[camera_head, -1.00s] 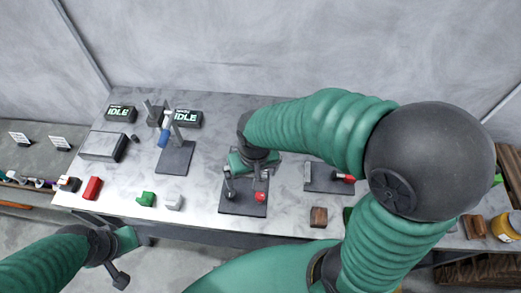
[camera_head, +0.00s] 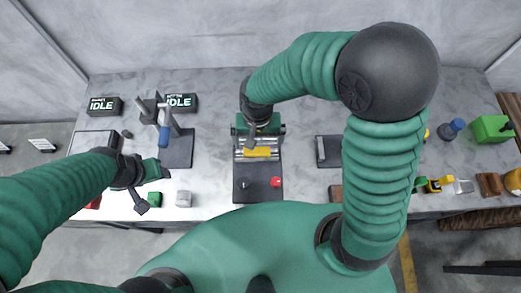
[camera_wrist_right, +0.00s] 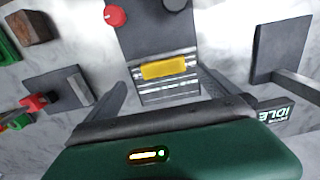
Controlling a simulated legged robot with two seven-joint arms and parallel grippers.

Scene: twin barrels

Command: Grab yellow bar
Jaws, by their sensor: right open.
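The yellow bar (camera_head: 257,152) lies on a ridged metal bed of the dark fixture (camera_head: 258,187) in the middle of the bench. In the right wrist view the yellow bar (camera_wrist_right: 163,68) lies crosswise ahead of my right gripper (camera_wrist_right: 158,92), between the lines of its two spread fingers and apart from them. In the head view my right gripper (camera_head: 253,130) is above the back of the fixture, just behind the bar. It is open and empty. My left gripper (camera_head: 150,184) is over the left front of the bench, away from the bar; its jaw state is unclear.
A red knob (camera_head: 276,182) is on the fixture's front. Green (camera_head: 154,199) and grey (camera_head: 184,198) blocks lie at the front. A green box (camera_head: 491,129) is far right.

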